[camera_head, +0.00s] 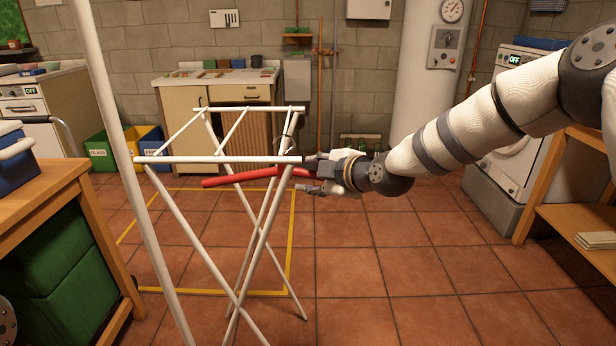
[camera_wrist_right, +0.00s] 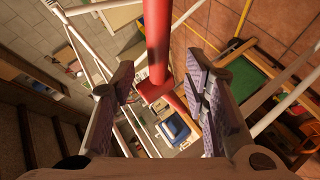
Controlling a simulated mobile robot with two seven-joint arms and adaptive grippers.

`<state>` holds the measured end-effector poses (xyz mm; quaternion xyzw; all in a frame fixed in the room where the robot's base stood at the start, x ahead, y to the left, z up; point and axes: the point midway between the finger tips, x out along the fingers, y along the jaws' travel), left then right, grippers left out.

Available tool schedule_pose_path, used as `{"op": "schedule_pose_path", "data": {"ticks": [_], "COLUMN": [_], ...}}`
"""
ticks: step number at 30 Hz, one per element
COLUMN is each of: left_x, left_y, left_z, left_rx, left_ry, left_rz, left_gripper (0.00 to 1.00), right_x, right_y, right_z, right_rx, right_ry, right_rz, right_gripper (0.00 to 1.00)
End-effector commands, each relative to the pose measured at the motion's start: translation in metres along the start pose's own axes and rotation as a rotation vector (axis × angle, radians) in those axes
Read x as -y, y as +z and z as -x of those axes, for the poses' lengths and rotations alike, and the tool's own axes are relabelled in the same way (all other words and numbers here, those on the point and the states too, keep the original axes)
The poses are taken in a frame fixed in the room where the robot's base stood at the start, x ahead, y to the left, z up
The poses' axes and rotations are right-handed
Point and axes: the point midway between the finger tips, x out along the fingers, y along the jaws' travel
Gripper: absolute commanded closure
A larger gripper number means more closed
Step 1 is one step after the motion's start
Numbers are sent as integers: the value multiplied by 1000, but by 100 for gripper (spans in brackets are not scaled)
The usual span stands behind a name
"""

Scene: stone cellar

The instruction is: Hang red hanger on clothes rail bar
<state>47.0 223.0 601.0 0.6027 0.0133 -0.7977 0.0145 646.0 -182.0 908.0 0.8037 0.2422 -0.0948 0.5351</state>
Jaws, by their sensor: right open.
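The red hanger (camera_head: 245,176) hangs at the white clothes rail, its red body just below the near white top bar (camera_head: 220,160). A thin dark curve above that bar may be its hook; I cannot tell for sure. My right gripper (camera_head: 317,175) is open at the hanger's right end, just past the bar's right end. In the right wrist view the hanger's red body (camera_wrist_right: 157,45) runs down between the open fingers (camera_wrist_right: 160,98), with visible gaps on both sides. My left gripper is not in view.
The rail's crossed white legs (camera_head: 262,235) stand on the tiles by a yellow floor outline (camera_head: 215,291). A white pole (camera_head: 115,130) rises in front at left. A wooden bench (camera_head: 50,200) is left, a wooden shelf (camera_head: 560,215) right. Tiled floor (camera_head: 400,260) is clear at centre right.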

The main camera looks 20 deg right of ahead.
Motion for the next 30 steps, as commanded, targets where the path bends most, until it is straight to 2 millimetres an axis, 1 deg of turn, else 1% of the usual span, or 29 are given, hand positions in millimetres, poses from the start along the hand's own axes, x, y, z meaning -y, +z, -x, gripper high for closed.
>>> {"op": "schedule_pose_path", "data": {"ticks": [1, 4, 7, 13, 14, 15, 17, 18, 19, 25, 30], "left_x": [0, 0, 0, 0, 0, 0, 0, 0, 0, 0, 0], "left_y": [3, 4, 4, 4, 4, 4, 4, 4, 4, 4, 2], "left_z": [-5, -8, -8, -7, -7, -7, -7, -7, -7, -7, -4], "left_rx": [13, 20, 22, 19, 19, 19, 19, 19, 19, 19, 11], "left_ry": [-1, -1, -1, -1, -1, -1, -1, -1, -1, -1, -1], "left_rz": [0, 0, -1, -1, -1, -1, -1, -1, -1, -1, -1], "left_gripper": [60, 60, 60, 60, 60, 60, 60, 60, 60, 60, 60], "right_x": [4, 2, -1, -2, -2, -2, -2, -2, -2, -2, -7], "right_y": [2, 1, 0, -1, -1, -1, -1, -1, -1, -1, -3], "right_z": [-10, -18, -21, -21, -21, -21, -21, -20, -20, -20, -17], "right_rx": [2, 1, 0, -1, -1, -1, -1, -1, -1, -1, -1], "right_ry": [-5, -2, 1, 2, 3, 2, 2, 2, 2, 3, 4], "right_rz": [-1, 0, 0, 1, 1, 1, 1, 1, 1, 1, 1], "right_gripper": [59, 59, 59, 59, 61, 70, 84, 93, 99, 100, 100]}}
